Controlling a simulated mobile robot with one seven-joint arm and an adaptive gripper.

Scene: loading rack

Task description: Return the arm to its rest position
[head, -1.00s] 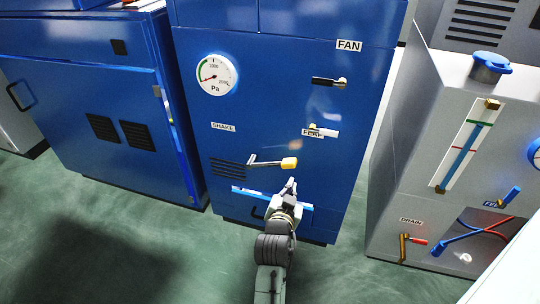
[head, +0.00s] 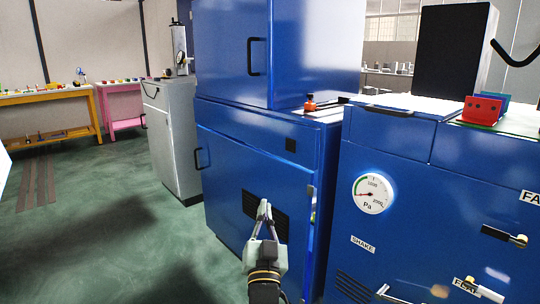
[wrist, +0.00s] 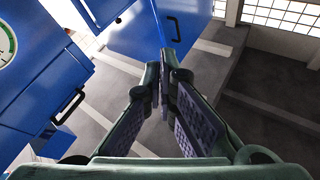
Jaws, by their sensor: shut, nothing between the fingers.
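My gripper (head: 264,212) is in the lower middle of the head view, pointing up and away from me. Its fingers meet at the tips and hold nothing. In the picture it overlaps the vented front of a blue cabinet (head: 235,165); I cannot tell the gap between them. In the wrist view the closed fingers (wrist: 163,75) point toward blue cabinet doors (wrist: 150,30) and touch nothing that I can see. Most of my arm is out of the head view.
A blue machine (head: 400,220) with a pressure gauge (head: 373,194) and levers (head: 505,235) stands at right. A grey cabinet (head: 172,140) and a yellow workbench (head: 50,130) are at left. Open green floor (head: 110,220) lies at lower left.

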